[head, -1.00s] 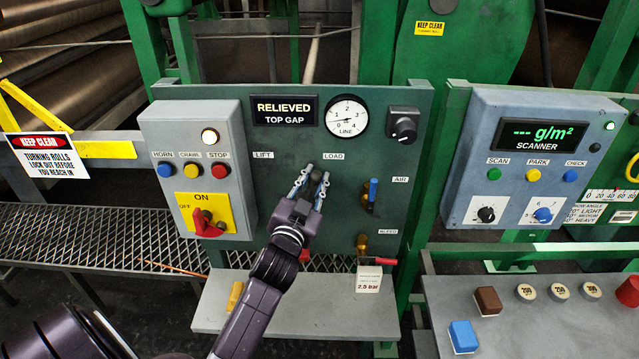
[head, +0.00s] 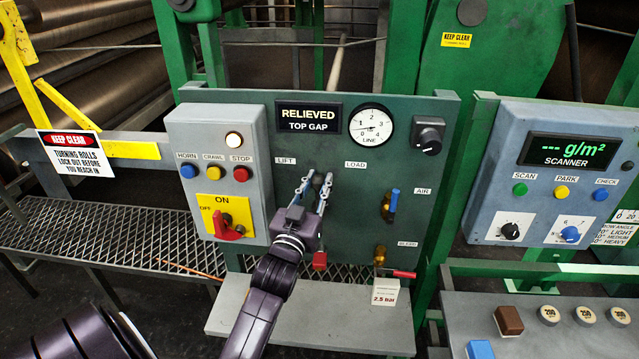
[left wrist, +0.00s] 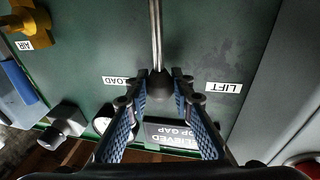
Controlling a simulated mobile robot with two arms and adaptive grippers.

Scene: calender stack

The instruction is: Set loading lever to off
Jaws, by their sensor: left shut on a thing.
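The loading lever is a thin metal rod (left wrist: 156,35) with a black ball knob (left wrist: 160,85) in the left wrist view. In the head view the knob (head: 317,181) sits between the LIFT label (head: 286,160) and the LOAD label (head: 356,165). My left gripper (head: 316,184) is shut on the knob, one blue finger on each side; the gripper also shows in the left wrist view (left wrist: 160,95). In the head view my gripper hides most of the rod. My right gripper is not in view.
The gauge (head: 371,127) and black knob (head: 429,135) are up right. The blue-handled AIR valve (head: 391,206) and brass BLEED valve (head: 379,256) are right of my gripper. A grey switch box (head: 215,140) is left. A shelf (head: 330,325) juts out below.

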